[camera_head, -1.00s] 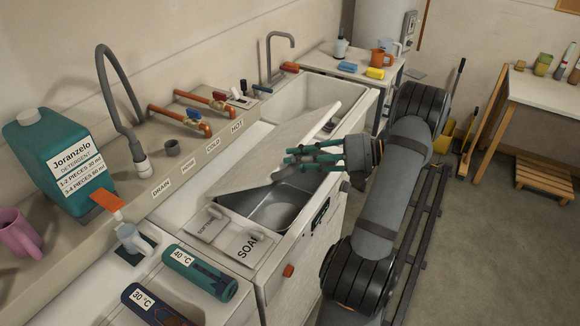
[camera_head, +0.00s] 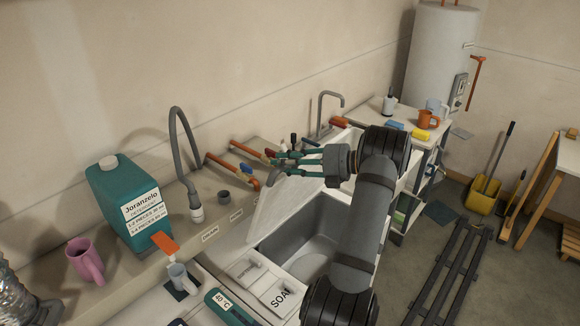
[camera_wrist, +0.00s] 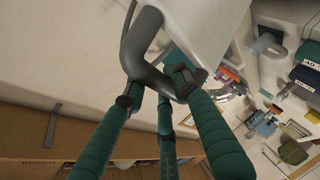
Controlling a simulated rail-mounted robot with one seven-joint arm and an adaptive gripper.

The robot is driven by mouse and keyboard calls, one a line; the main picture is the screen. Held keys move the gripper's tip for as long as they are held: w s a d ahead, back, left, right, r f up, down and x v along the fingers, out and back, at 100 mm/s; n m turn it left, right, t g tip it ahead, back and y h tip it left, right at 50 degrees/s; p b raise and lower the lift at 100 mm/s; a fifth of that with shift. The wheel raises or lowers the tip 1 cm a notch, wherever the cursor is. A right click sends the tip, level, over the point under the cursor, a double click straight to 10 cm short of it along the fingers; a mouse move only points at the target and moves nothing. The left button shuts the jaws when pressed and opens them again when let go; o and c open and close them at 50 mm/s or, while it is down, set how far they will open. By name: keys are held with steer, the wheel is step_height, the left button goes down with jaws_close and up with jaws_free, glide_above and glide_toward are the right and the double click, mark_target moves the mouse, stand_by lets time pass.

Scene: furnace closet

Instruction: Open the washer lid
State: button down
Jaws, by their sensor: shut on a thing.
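The washer lid (camera_head: 278,210) is a pale panel that stands steeply raised at the back of the washer. The open tub (camera_head: 300,255) shows in front of it as a grey basin. My gripper (camera_head: 285,163) has green fingers and is at the lid's upper edge. In the wrist view, my gripper (camera_wrist: 160,95) is shut on the grey bent lid handle (camera_wrist: 148,45), with fingers on both sides of the bar. My arm hides part of the washer's right side.
Behind the lid, a ledge carries pipes with an orange valve pipe (camera_head: 232,170) and a grey hose (camera_head: 180,145). A teal detergent jug (camera_head: 125,205) and a pink mug (camera_head: 85,260) stand at left. Soap compartment covers (camera_head: 262,280) lie in front of the tub.

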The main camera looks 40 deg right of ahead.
steer(key=shift+w+d+r, duration=0.1)
steer(key=shift+w+r, duration=0.1)
steer(key=shift+r, duration=0.05)
steer(key=c, duration=1.8)
jaws_free()
steer(key=shift+o, duration=1.1)
steer(key=shift+s+f, duration=0.1)
steer(key=shift+f, duration=0.05)
steer(key=v, duration=1.2)
